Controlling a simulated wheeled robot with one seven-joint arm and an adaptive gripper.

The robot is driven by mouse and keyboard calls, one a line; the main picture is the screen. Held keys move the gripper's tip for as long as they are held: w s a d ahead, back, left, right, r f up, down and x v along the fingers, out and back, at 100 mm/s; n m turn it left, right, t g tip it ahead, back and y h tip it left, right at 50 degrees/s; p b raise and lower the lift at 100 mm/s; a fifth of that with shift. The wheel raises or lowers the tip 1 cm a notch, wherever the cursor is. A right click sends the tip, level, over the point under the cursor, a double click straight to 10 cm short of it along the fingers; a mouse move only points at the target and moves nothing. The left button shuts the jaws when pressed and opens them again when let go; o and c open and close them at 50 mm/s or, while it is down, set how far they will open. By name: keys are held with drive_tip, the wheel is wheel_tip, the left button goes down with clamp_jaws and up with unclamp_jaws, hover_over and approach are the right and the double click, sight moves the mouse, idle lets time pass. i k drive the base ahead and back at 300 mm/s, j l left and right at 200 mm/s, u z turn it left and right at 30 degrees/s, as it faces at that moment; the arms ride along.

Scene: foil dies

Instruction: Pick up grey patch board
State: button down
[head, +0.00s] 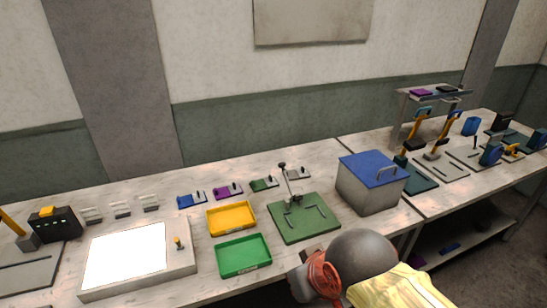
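A small grey board (298,174) with a dark part on it lies toward the back of the workbench. I take it to be the grey patch board. It is at the right end of a row of similar small boards, just behind the green mat (318,231) with the stand. The stand's upright rises close to its left side. My arm shows at the bottom edge as a rounded grey joint with a red coil and yellow covering, in front of the green mat. My gripper's fingers do not show. Nothing is seen touching the grey board.
Blue (191,201), purple (228,192) and green (264,184) boards lie left of it. Yellow (232,218) and green (243,256) trays are nearer. A blue-lidded box (369,194) stands to the right. A light panel (126,256) is at left.

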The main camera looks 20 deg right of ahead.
sight(292, 174)
drive_tip(key=i+l, duration=0.15)
drive_tip(key=l, duration=0.25)
drive_tip(key=i+l, duration=0.15)
drive_tip(key=l, duration=0.2)
drive_tip(key=i+l, duration=0.15)
drive_tip(key=l, duration=0.25)
drive_tip(key=i+l, duration=0.15)
drive_tip(key=l, duration=0.25)
drive_tip(key=i+l+z, duration=0.1)
drive_tip(key=l, duration=0.25)
